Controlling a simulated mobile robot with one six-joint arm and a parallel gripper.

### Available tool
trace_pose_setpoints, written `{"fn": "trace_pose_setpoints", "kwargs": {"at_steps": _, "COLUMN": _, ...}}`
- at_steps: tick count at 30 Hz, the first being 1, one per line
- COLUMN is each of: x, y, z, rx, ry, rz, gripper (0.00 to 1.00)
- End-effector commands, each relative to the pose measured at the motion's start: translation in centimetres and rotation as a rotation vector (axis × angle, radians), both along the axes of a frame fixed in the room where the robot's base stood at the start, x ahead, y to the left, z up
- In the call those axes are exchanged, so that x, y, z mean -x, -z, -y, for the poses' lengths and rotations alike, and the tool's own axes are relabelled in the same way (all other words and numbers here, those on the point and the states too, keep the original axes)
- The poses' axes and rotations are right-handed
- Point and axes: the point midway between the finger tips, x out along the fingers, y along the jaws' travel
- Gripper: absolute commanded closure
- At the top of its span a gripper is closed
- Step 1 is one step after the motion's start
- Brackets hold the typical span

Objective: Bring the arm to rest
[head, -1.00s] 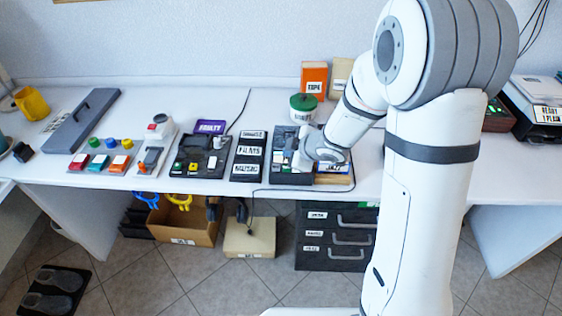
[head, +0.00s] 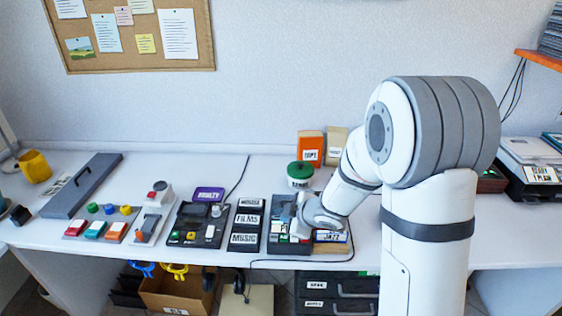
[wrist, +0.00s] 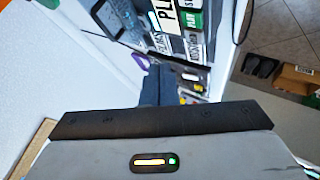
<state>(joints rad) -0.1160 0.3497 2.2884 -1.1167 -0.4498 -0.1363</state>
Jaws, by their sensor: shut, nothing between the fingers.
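My arm reaches from the right side of the head view, bent down over the white worktop (head: 120,170). My gripper (head: 299,230) is low over a dark device panel (head: 276,244) near the front edge of the worktop. It partly covers that panel, and I cannot tell whether it touches it. In the wrist view the dark fingers (wrist: 157,86) are together and hold nothing. Beyond them shows a panel with white and green labels (wrist: 190,20).
A tray labelled FILMS and MUSIC (head: 246,224) stands left of my gripper. A green-lidded jar (head: 300,175) and an orange box (head: 311,147) stand behind it. A wooden holder (head: 333,246) with a JAZZ label lies at its right. Clear worktop lies further back left.

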Motion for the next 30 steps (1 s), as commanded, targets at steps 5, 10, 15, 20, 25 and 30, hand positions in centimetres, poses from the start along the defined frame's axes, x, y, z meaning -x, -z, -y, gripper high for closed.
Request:
{"fn": "trace_pose_setpoints", "kwargs": {"at_steps": 5, "x": -0.2, "y": -1.1, "z": 1.1, "rx": 0.013, "ry": 0.056, "rz": 0.005, "gripper": 1.0}}
{"fn": "trace_pose_setpoints", "kwargs": {"at_steps": 10, "x": 0.6, "y": -5.4, "z": 6.8, "rx": 0.058, "ry": 0.371, "rz": -0.015, "gripper": 1.0}}
{"fn": "trace_pose_setpoints", "kwargs": {"at_steps": 15, "x": 5.4, "y": -9.6, "z": 12.9, "rx": 0.05, "ry": 0.755, "rz": -0.12, "gripper": 1.0}}
{"fn": "trace_pose_setpoints", "kwargs": {"at_steps": 20, "x": 12.6, "y": -11.9, "z": 15.7, "rx": -0.017, "ry": 1.061, "rz": -0.293, "gripper": 1.0}}
{"fn": "trace_pose_setpoints", "kwargs": {"at_steps": 25, "x": 20.0, "y": -13.1, "z": 15.5, "rx": -0.115, "ry": 1.265, "rz": -0.507, "gripper": 1.0}}
{"fn": "trace_pose_setpoints", "kwargs": {"at_steps": 30, "x": 24.2, "y": -13.6, "z": 14.3, "rx": -0.176, "ry": 1.343, "rz": -0.649, "gripper": 1.0}}
